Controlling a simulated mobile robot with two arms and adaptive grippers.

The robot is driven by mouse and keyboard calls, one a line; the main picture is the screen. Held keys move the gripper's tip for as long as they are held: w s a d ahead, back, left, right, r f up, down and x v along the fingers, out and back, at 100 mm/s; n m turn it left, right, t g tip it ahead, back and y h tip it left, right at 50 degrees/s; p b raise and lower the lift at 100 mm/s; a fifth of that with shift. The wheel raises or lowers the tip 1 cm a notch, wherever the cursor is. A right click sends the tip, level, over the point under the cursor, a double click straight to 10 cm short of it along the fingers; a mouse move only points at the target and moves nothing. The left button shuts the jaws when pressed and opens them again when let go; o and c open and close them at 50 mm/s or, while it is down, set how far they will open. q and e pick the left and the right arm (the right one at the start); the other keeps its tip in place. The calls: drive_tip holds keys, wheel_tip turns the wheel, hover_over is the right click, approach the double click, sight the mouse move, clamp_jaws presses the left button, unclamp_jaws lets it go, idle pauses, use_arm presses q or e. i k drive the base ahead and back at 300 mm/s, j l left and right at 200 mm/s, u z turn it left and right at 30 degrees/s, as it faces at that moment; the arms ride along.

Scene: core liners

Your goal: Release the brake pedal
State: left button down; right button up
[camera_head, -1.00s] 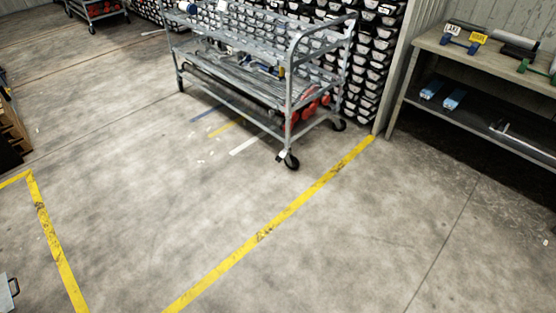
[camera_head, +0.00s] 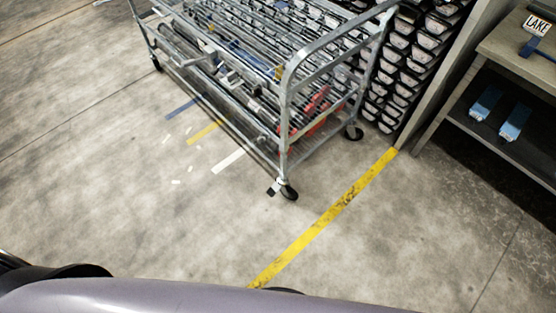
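A grey metal cart (camera_head: 285,110) with wire shelves stands in the upper middle of the head view. Its near corner rests on a black caster (camera_head: 289,192). A small tab, pale with a dark end, sticks out on the left side of this caster and looks like the brake pedal (camera_head: 272,188). It is too small to tell whether it is pressed down or up. Another caster (camera_head: 354,132) shows at the right corner, and one more (camera_head: 157,65) at the left. Neither of my grippers is in view. A smooth grey-purple part of my own body fills the bottom edge.
Racks of stacked core liners (camera_head: 408,65) stand close behind the cart. A workbench (camera_head: 508,120) with blue items on its lower shelf is at the right. A yellow floor line (camera_head: 325,220) runs diagonally. The concrete floor in front of the cart is clear.

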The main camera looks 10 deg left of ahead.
sight(273, 189)
drive_tip(key=i, duration=0.95)
drive_tip(key=z, duration=0.05)
